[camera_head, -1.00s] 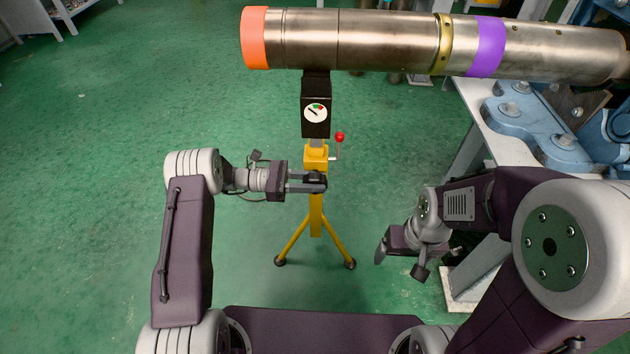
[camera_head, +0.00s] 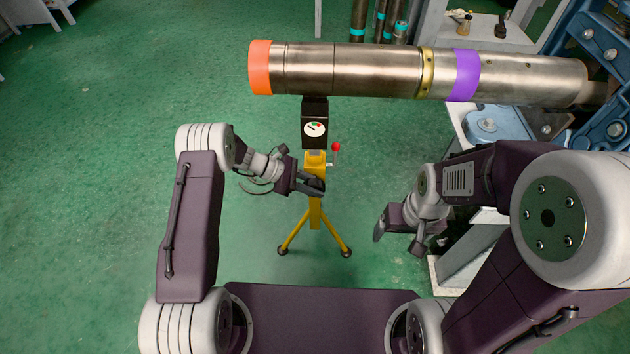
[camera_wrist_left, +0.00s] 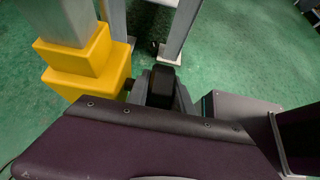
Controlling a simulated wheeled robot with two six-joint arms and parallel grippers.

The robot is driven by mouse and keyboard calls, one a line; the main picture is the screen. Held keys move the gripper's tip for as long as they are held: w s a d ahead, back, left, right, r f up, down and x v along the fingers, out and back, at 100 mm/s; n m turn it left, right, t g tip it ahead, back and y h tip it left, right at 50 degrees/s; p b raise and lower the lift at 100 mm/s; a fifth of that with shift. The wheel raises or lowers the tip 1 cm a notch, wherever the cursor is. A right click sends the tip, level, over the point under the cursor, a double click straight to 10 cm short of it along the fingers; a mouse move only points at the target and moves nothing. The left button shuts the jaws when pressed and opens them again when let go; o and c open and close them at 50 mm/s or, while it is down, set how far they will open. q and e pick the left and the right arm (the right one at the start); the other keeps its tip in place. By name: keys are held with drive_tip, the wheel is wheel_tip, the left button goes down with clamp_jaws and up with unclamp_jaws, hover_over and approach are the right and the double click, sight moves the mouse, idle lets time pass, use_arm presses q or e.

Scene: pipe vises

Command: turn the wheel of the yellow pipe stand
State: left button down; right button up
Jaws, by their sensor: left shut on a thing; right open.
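The yellow pipe stand (camera_head: 316,214) stands upright on its tripod at the middle of the head view. Its yellow blocks (camera_wrist_left: 90,75) fill the left of the left wrist view. A red-tipped crank (camera_head: 336,147) is on its right side. My left gripper (camera_head: 318,187) is in front of the stand's post, slanting down to the right. In the left wrist view it is shut on the stand's small black wheel (camera_wrist_left: 162,82), partly hidden by the gripper body. My right gripper (camera_head: 378,229) is open, apart from the stand, at lower right.
A long metal pipe (camera_head: 380,70) with orange and purple bands lies across the top, above a black gauge box (camera_head: 314,124) on the stand. Blue vise parts (camera_head: 490,126) on a bench stand at right. The green floor (camera_head: 100,170) is clear at left.

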sight(307, 183)
idle(0.3)
use_arm(q)
drive_tip(key=c, duration=1.4)
unclamp_jaws()
drive_tip(key=p+v, duration=0.3)
drive_tip(key=v, duration=0.5)
drive_tip(key=shift+d+r, duration=0.1)
drive_tip(key=shift+a+r, duration=0.25)
drive_tip(key=shift+a, duration=0.25)
